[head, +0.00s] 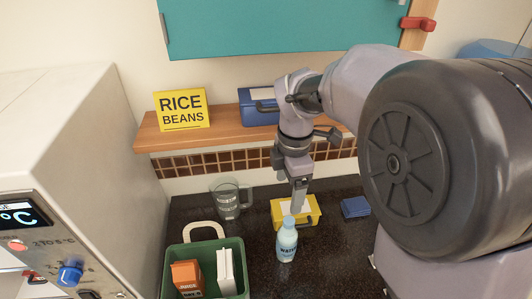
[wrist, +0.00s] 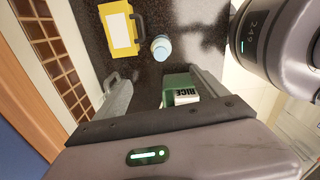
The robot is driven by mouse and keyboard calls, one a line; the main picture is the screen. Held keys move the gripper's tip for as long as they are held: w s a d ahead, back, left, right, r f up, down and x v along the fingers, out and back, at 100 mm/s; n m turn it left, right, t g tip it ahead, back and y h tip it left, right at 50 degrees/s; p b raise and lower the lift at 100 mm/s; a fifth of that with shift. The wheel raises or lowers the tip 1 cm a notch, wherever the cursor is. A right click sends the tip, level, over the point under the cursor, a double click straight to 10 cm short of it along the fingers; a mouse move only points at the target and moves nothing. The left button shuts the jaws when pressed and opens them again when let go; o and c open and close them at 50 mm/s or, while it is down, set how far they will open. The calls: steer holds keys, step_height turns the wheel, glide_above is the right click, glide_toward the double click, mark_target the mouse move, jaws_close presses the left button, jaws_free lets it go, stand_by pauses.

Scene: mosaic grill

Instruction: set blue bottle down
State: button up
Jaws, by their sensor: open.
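The blue bottle (head: 287,243), pale blue with a "WATER" label, stands upright on the dark counter in front of the yellow box. In the wrist view, the bottle (wrist: 161,48) shows from above, beyond the fingers and apart from them. My gripper (head: 298,205) points down above and behind the bottle's cap. It is open and holds nothing. The gripper (wrist: 150,80) also shows in the wrist view, with its fingers spread apart. The exact gap between fingertips and cap cannot be told.
A yellow box (head: 309,219) stands close behind the bottle. A green crate (head: 167,262) with cartons is to the left. A clear jug (head: 228,201) and a small blue item (head: 355,207) stand farther back. A wooden shelf (head: 222,128) runs along the wall. The counter right of the bottle is clear.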

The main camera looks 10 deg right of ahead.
mark_target(288, 230)
steer(key=shift+n, duration=0.9)
steer(key=f+b, duration=0.2)
steer(key=f, duration=0.4)
steer(key=f+b, duration=0.2)
steer(key=f, duration=0.4)
steer(key=d+f+b, duration=0.1)
steer(key=f+b, duration=0.1)
steer(key=f, duration=0.4)
steer(key=shift+w+f, duration=0.1)
steer(key=shift+f, duration=0.3)
steer(key=shift+a, duration=0.1)
steer(key=shift+c, duration=0.4)
jaws_close()
